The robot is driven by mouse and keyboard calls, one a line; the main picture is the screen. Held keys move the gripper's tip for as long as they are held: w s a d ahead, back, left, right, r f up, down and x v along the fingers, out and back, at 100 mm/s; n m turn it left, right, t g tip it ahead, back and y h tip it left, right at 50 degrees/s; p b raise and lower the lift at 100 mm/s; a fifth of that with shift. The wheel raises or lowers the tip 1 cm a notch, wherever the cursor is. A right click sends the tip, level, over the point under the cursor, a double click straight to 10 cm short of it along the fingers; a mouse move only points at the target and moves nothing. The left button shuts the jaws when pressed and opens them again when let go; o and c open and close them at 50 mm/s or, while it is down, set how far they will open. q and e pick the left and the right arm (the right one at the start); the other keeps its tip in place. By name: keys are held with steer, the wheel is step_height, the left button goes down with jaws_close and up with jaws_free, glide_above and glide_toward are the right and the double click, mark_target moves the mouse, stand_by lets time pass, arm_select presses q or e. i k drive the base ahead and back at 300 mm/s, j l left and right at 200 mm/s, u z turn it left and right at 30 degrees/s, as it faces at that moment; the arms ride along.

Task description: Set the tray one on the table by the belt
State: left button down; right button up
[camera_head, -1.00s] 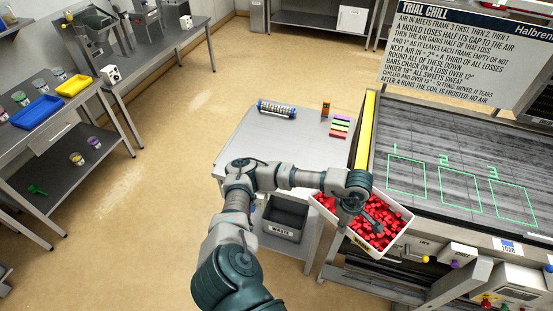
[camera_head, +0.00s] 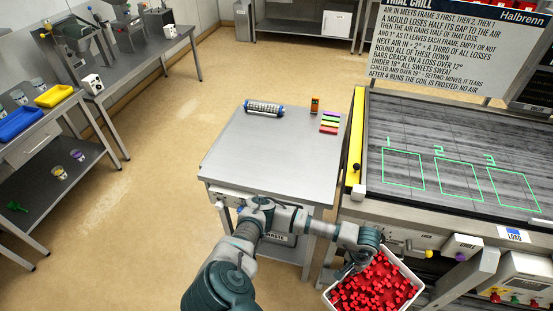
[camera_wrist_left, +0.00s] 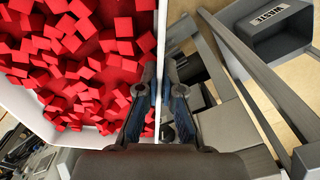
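A white tray (camera_head: 415,291) full of red cubes hangs at the bottom of the head view, in front of the belt machine and below the tabletop's level in the picture. My left gripper (camera_head: 350,268) is at its left rim. In the left wrist view the fingers (camera_wrist_left: 159,78) sit on both sides of the tray's white wall (camera_wrist_left: 159,42), closed on it, with red cubes to the left. The grey table (camera_head: 262,155) stands left of the belt (camera_head: 450,150); its front half is bare. My right gripper is not in view.
A blue-ended cylinder (camera_head: 264,108), an orange item (camera_head: 315,104) and coloured bars (camera_head: 329,122) lie along the table's back. A yellow rail (camera_head: 356,140) edges the belt. A waste bin (camera_wrist_left: 265,40) sits beneath the table.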

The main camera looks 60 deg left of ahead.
mark_target(275, 153)
steer(key=k+j, duration=0.15)
steer(key=j, duration=0.2)
steer(key=k+j+z, duration=0.1)
steer(key=j, duration=0.25)
steer(key=k+j, duration=0.25)
steer(key=k+j+z, duration=0.1)
steer(key=j, duration=0.35)
steer(key=k, duration=0.1)
